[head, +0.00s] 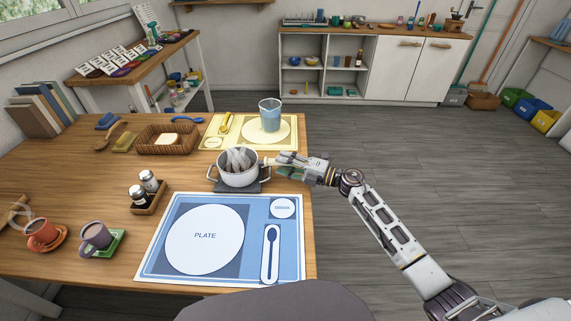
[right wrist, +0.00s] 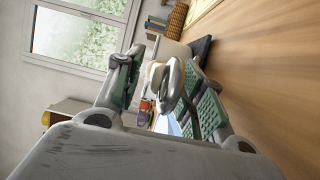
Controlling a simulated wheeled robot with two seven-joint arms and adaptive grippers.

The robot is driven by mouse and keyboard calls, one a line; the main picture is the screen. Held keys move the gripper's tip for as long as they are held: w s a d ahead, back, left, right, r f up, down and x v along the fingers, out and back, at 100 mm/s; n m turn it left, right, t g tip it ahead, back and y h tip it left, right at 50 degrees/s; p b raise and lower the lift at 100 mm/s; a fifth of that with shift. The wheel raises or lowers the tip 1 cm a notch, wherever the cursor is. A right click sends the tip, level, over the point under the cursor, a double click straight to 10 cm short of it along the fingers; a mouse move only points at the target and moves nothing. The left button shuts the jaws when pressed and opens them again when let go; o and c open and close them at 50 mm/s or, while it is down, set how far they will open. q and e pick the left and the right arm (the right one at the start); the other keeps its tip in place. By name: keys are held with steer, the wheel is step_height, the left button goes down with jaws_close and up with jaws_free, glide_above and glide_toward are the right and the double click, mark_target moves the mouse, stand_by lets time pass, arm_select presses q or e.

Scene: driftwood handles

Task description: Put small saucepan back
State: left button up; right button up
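The small white saucepan (head: 238,179) stands upright on a dark square trivet (head: 224,188) on the wooden table. Greyish steam or contents show at its top. Its right-hand handle points towards my right gripper (head: 284,164), which is at the pan's right side. In the right wrist view the pale looped handle (right wrist: 171,84) lies between the two green-padded fingers (right wrist: 163,92). The fingers are spread, with a gap between the left finger and the handle. Whether the right finger touches it is unclear. My left gripper is not in view.
A blue placemat (head: 160,262) lies in front of the pan; a yellow placemat (head: 236,145) with a glass (head: 270,115) lies behind it. The floor right of the table is open.

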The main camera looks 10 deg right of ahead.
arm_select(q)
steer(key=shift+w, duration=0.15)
arm_select(e)
steer(key=shift+r, duration=0.1)
